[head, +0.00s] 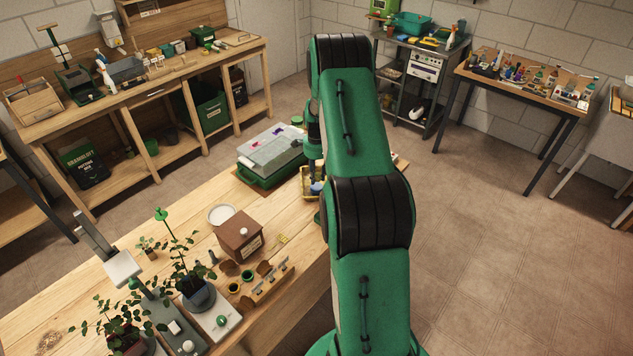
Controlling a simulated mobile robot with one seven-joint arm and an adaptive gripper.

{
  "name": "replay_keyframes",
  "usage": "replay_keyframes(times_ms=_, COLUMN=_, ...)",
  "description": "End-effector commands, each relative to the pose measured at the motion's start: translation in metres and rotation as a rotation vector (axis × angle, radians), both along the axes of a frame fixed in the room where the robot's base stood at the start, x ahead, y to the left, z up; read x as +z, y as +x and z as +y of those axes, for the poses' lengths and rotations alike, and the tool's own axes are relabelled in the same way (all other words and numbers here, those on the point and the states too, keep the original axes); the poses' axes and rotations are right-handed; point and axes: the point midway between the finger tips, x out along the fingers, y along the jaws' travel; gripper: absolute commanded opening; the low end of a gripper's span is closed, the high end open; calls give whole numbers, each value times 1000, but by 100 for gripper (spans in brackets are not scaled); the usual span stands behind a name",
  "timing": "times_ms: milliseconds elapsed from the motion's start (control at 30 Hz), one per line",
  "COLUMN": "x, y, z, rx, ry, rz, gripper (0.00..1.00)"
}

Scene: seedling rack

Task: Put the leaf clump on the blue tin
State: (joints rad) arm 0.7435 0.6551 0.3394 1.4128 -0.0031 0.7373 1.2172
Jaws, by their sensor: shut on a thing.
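My gripper (314,172) points down at the far end of the wooden bench, over a small yellow tray (306,193). My own arm hides part of it. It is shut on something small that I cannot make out. A small blue thing (317,187) shows just under the gripper at the yellow tray; it may be the blue tin, but I cannot tell. I cannot pick out the leaf clump for certain. Whether the gripper or its load touches the blue thing is not clear.
A green case with a clear lid (272,153) stands left of the gripper. A brown box (240,236), a white plate (221,214) and potted plants (193,282) stand on the nearer bench (60,302). My arm covers the bench's right side.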

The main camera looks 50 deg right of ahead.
Motion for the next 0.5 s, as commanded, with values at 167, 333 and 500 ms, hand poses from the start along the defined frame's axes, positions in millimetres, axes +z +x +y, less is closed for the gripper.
replay_keyframes(times_ms=167, x=-18, y=-1, z=0, rx=0, ry=1, rz=1, gripper=20)
replay_keyframes(times_ms=333, x=-32, y=0, z=0, rx=0, ry=0, rz=1, gripper=20)
replay_keyframes(times_ms=500, x=-33, y=0, z=0, rx=0, ry=0, rz=0, gripper=20)
